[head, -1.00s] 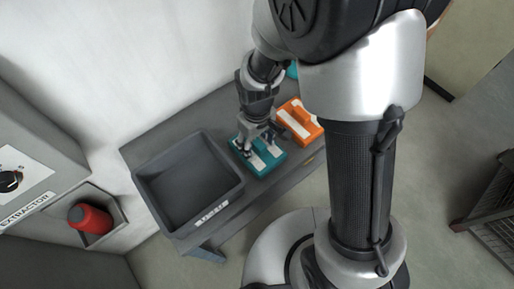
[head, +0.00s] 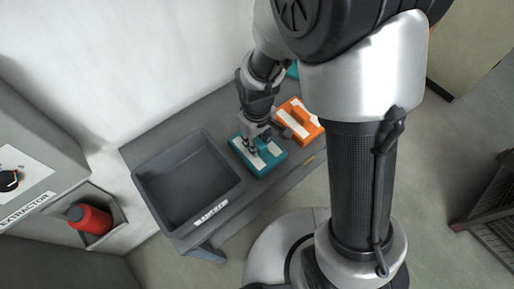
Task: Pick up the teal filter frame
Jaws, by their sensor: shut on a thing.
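The teal filter frame (head: 268,161) lies on the grey bench, between the dark grey bin and an orange frame. It is a flat teal block with white strips on top. My gripper (head: 251,147) points down at its top middle and is shut on it. The fingertips are small and partly hidden, so the exact grip point is unclear. The teal frame still appears to rest on the bench.
An orange frame (head: 297,112) with white strips lies close behind, to the right. A dark grey open bin (head: 163,200) with a label stands empty at the left. Another teal thing (head: 293,70) is partly hidden behind my arm. A red cylinder (head: 90,219) sits in a wall recess.

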